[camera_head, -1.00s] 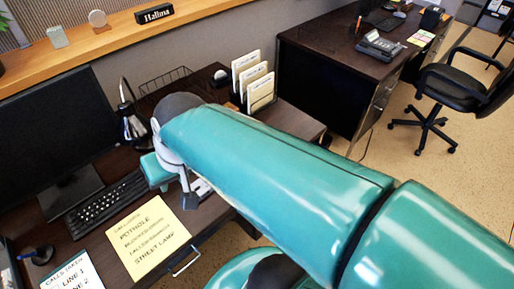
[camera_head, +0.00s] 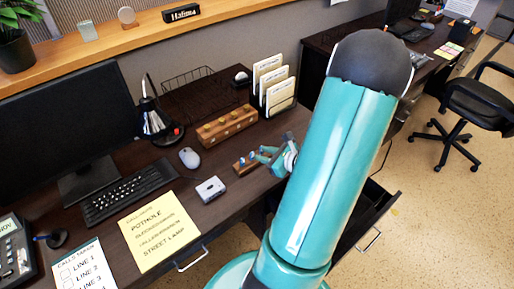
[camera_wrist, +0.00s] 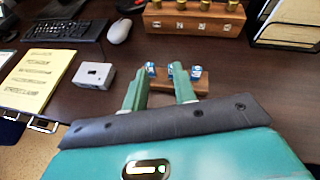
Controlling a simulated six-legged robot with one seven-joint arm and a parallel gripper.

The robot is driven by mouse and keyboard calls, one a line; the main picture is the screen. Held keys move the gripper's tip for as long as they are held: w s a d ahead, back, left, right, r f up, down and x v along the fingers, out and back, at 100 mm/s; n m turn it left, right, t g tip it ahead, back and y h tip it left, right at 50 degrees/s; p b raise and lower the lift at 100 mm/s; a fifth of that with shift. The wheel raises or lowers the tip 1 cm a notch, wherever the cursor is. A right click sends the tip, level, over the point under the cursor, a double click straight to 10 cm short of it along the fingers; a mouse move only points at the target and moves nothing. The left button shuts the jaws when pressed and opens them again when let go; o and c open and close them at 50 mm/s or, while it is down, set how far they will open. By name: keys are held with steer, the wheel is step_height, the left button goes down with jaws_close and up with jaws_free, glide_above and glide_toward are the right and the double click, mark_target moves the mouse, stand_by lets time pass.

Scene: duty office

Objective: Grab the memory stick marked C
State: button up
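Several small blue-and-white sticks stand in a short wooden block (camera_head: 245,164) on the dark desk, also in the wrist view (camera_wrist: 194,87). I take these for the memory sticks; their letters are too small to read. My gripper (camera_head: 265,155) is low at the right end of this block. In the wrist view its two green fingers (camera_wrist: 161,68) are apart, pointing at the block. One stick (camera_wrist: 150,69) shows by the left fingertip, one (camera_wrist: 170,71) by the right fingertip, and another (camera_wrist: 196,72) right of the right finger. I see nothing clamped; contact cannot be told.
A longer wooden box (camera_head: 226,126) with brass knobs stands behind the block. A grey device (camera_head: 210,190), a mouse (camera_head: 189,157) and a yellow sheet (camera_head: 160,232) lie left. A file rack (camera_head: 276,87) stands behind. An open drawer (camera_head: 372,222) juts out below right.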

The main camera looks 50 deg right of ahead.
steer(key=s+d+f+m+h, duration=0.1)
steer(key=s+d, duration=0.1)
steer(key=s+d+f+m+h, duration=0.1)
steer(key=m, duration=0.1)
steer(key=shift+s+d+f+m+h, duration=0.3)
steer(key=shift+s+d+f, duration=0.05)
steer(key=shift+f, duration=0.05)
steer(key=shift+d+f, duration=0.25)
steer(key=shift+f, duration=0.05)
steer(key=x, duration=1.3)
steer(key=shift+w+d+f, duration=0.1)
steer(key=shift+w+d, duration=0.05)
steer(key=shift+d, duration=0.05)
jaws_close()
